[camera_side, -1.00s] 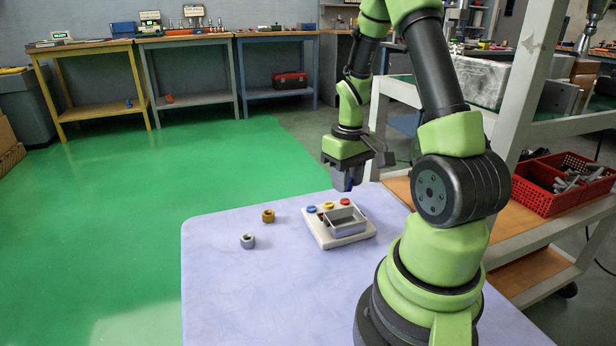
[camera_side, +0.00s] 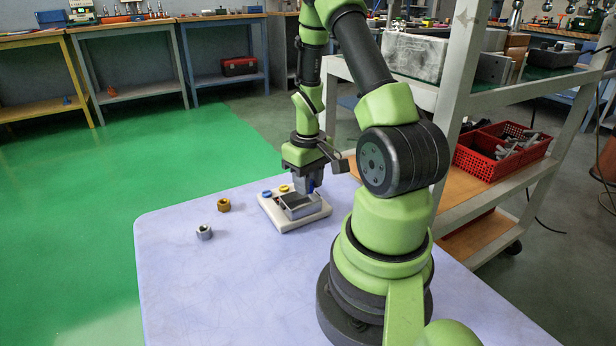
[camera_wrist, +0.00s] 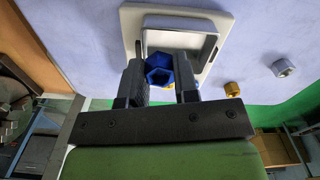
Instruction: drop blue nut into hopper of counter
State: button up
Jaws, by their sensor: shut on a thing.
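My gripper (camera_side: 304,188) is shut on the blue nut (camera_wrist: 158,70), which sits between the two fingers in the wrist view. In the side view only a bit of blue (camera_side: 311,188) shows by the fingertips. The counter (camera_side: 282,226) is a pale block on the table with a grey open-topped hopper (camera_side: 300,212). My gripper is low, at the back of the hopper in the side view. In the wrist view the hopper (camera_wrist: 208,46) lies just beyond the nut, which overlaps its near side. The exact gap between nut and hopper cannot be told.
An orange nut (camera_side: 223,205) and a grey nut (camera_side: 204,232) stand on the table (camera_side: 220,290), left of the counter. Blue (camera_side: 266,194) and yellow (camera_side: 284,188) buttons show on the counter. A shelved cart with red bins (camera_side: 490,160) stands at the right.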

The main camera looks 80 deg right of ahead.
jog(key=o, duration=1)
notch_tip(320, 180, up, 10)
dwell(0.4)
jog(key=w+a+r+t, duration=0.4)
jog(key=a+r, duration=0.6)
jog(key=a, duration=0.2)
jog(key=s+a+r+t, duration=0.1)
jog(key=s+a, duration=0.1)
jog(key=a, duration=0.1)
jog(key=s+a+r+n+t+y, duration=0.1)
jog(key=a+r, duration=0.1)
jog(key=a, duration=0.2)
jog(key=s+a+r+n+t+y, duration=0.1)
jog(key=s+a, duration=0.1)
jog(key=a, duration=0.1)
jog(key=shift+s+a+r, duration=0.25)
jog(key=shift+s+a, duration=0.1)
jog(key=shift+a, duration=0.05)
